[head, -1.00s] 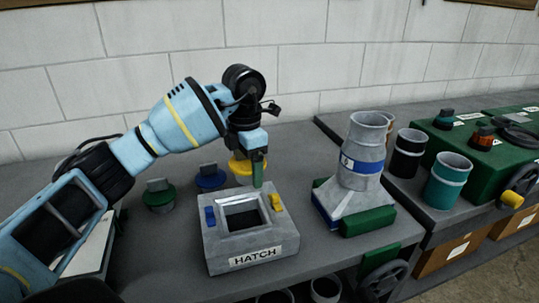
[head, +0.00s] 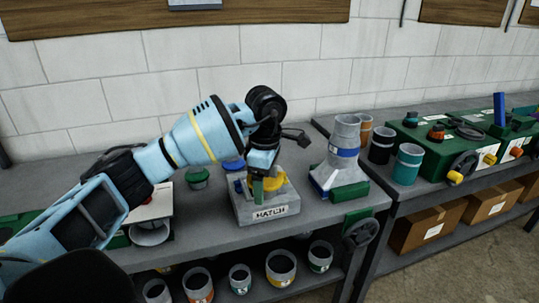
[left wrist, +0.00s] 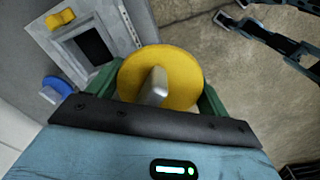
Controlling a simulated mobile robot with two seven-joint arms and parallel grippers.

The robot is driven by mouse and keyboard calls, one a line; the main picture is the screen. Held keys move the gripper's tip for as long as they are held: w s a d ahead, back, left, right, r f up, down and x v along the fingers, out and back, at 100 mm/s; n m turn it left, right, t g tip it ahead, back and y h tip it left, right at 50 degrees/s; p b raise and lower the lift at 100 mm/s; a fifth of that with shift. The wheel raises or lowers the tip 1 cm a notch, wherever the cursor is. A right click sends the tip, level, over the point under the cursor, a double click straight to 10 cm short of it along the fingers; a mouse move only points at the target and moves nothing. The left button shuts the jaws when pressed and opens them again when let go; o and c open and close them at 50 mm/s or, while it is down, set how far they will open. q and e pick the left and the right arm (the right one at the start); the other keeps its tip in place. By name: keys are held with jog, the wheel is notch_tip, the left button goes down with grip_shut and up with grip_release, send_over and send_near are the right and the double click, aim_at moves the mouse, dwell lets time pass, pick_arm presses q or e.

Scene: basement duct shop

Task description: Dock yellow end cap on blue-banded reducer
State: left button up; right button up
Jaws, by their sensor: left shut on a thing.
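My left gripper (head: 266,184) is shut on the yellow end cap (head: 273,179), holding it raised in front of the hatch block as the head view shows it. In the left wrist view the yellow cap (left wrist: 185,75) is a round disc with a grey tab between the green fingers (left wrist: 160,98). The blue-banded reducer (head: 345,138) stands upright on the bench to the right of the gripper, apart from it. It is a grey tube with a blue band on a flared base with a green block.
The grey hatch block (head: 267,213) is partly hidden by the gripper. A green cap (head: 197,178) and a blue cap (head: 233,164) are behind left. A handwheel (head: 361,232) projects at the bench front.

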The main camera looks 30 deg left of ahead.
pick_arm(q)
jog(key=s+d+f+m, duration=0.4)
jog(key=s+f+m, duration=0.5)
jog(key=f+m, duration=0.1)
jog(key=s+d+f+m, duration=0.5)
jog(key=s+f+m, duration=0.4)
jog(key=f+m, duration=0.2)
notch_tip(320, 180, down, 2)
jog(key=shift+s, duration=0.25)
pick_arm(e)
jog(key=shift+s+d+f, duration=0.1)
jog(key=shift+s+f, duration=0.4)
jog(key=shift+f, duration=0.15)
